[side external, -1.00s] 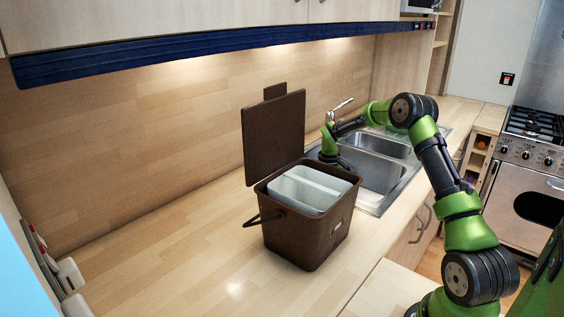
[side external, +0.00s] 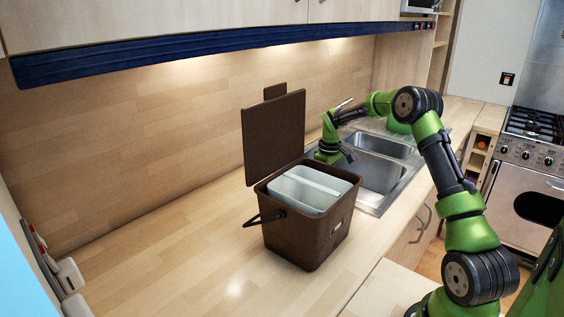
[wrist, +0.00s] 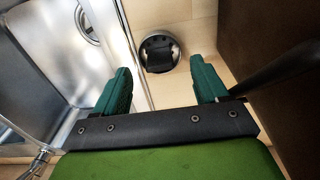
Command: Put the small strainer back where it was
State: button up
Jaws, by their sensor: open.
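A small round metal object with a dark, shiny middle, which looks like the small strainer (wrist: 159,51), sits on the wooden counter in the wrist view. It lies beyond my fingertips, roughly in line with the gap between them. My gripper (wrist: 160,85) is open, with its two green fingers apart and nothing between them. In the side view my gripper (side external: 336,157) points down over the near left end of the sink, behind the brown bin. The strainer cannot be made out in the side view.
A brown lidded bin (side external: 307,235) stands open on the counter, with pale inner containers (side external: 312,188). The steel sink (side external: 378,172) is beside it; its rim also shows at the left in the wrist view (wrist: 122,50). The counter left of the bin is clear.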

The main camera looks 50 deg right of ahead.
notch_tip(320, 180, up, 8)
jog(key=shift+r, duration=0.1)
dwell(0.4)
jog(key=s+a+r+m+t, duration=0.1)
jog(key=s+a+r+t, duration=0.15)
jog(key=a+r, duration=0.45)
jog(key=s+a+r+m+t, duration=0.1)
jog(key=s+a+r, duration=0.2)
jog(key=a+r, duration=0.45)
jog(key=s+a+f+m+t+y, duration=0.1)
jog(key=s+a+f+t, duration=0.1)
jog(key=s+a, duration=0.6)
jog(key=s+a+f+m+t+y, duration=0.1)
jog(key=s+a, duration=0.6)
jog(key=s, duration=0.1)
jog(key=shift+a+f+t, duration=0.35)
jog(key=shift+a, duration=0.05)
